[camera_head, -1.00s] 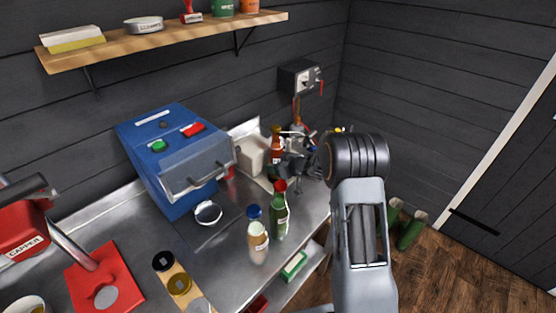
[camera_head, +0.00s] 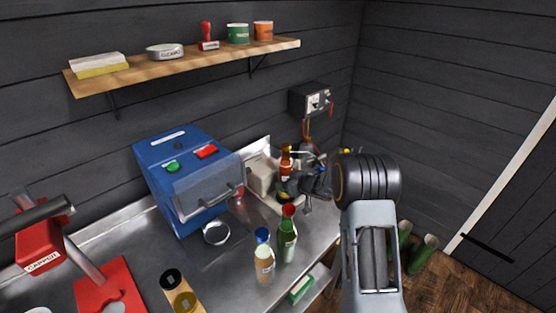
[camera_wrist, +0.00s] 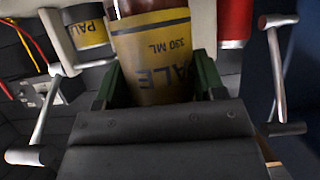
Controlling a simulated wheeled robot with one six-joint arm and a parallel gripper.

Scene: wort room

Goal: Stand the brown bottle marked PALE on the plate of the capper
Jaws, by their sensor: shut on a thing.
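The brown bottle (camera_head: 286,166) stands roughly upright at the back right of the steel counter. In the wrist view its yellow label (camera_wrist: 152,60) reads "ALE" and "330 ML", upside down. My gripper (camera_head: 300,188) is shut on this bottle, its green pads on both sides of it. The bottle's lower part is hidden in the head view, so I cannot tell whether it touches the counter. The red capper (camera_head: 40,250) is at the far left. Its red base (camera_head: 100,284) carries a grey round plate (camera_head: 115,308), partly cut off by the frame.
A blue machine (camera_head: 160,152) with a handle stands between bottle and capper. A green bottle (camera_head: 287,245) and a blue-capped bottle (camera_head: 264,265) stand at the counter's front. A pale box (camera_head: 261,178) is beside the held bottle. Another yellow label (camera_wrist: 92,35) reads "PAL".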

